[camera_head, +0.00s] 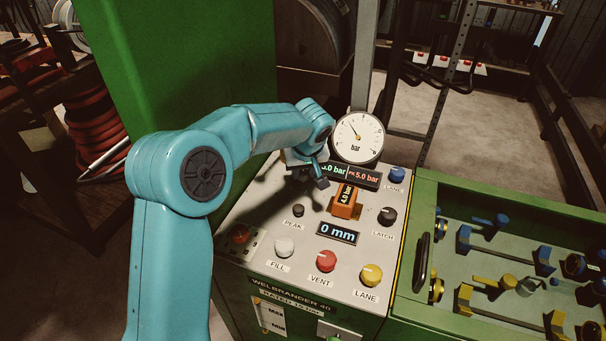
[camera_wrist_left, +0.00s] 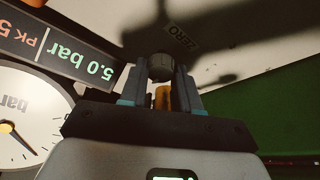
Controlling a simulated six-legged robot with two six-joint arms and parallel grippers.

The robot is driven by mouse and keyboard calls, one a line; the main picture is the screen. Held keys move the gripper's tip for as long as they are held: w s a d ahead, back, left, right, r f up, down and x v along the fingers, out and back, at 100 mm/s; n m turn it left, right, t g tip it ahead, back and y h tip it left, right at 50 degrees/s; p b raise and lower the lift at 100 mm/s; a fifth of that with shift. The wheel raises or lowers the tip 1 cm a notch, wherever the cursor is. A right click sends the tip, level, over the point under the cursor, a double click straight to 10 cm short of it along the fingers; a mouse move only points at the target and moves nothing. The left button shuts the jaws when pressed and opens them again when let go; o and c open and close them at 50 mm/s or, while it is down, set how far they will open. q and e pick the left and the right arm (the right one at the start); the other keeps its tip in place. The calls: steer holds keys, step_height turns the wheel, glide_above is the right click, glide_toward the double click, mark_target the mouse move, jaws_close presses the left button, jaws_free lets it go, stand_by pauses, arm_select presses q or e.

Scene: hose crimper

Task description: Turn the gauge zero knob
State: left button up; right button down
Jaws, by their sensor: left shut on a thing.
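My left gripper (camera_head: 312,177) reaches down to the sloped panel just left of the pressure display. In the left wrist view my left gripper (camera_wrist_left: 162,78) is shut on the dark gauge zero knob (camera_wrist_left: 160,65), one finger on each side. A label reading ZERO (camera_wrist_left: 181,38) lies on the panel beside the knob. In the head view the gripper hides the knob. The round dial gauge (camera_head: 358,137) stands behind the display (camera_head: 364,177), which reads 5.0 bar; the gauge also shows in the left wrist view (camera_wrist_left: 28,120). My right gripper is not in view.
The panel also holds a PEAK knob (camera_head: 298,210), an orange block (camera_head: 346,200), a LATCH knob (camera_head: 387,216), and white (camera_head: 284,247), red (camera_head: 326,261), yellow (camera_head: 372,274) and blue (camera_head: 397,174) controls. A green tray (camera_head: 500,200) of fittings adjoins on the right. A green cabinet (camera_head: 180,60) rises behind.

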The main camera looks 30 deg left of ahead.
arm_select(q)
steer(key=shift+d+f+n+y+b, duration=0.1)
steer(key=shift+f+n+y+b, duration=0.15)
steer(key=shift+n+b, duration=0.55)
steer(key=n, duration=0.1)
steer(key=n+g, duration=0.1)
steer(key=n, duration=0.1)
steer(key=shift+w+r+g, duration=0.1)
steer(key=shift+r+g, duration=0.15)
steer(key=shift+g, duration=0.05)
steer(key=shift+r+n+g+y, duration=0.1)
steer(key=shift+n+g+y, duration=0.3)
steer(key=shift+n, duration=0.8)
steer(key=shift+w+n+g+p, duration=0.15)
steer(key=shift+n+g+p, duration=0.5)
steer(key=shift+n, duration=0.75)
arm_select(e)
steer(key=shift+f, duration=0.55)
arm_select(q)
steer(key=o, duration=0.8)
steer(key=shift+d, duration=0.1)
steer(key=shift+c, duration=0.2)
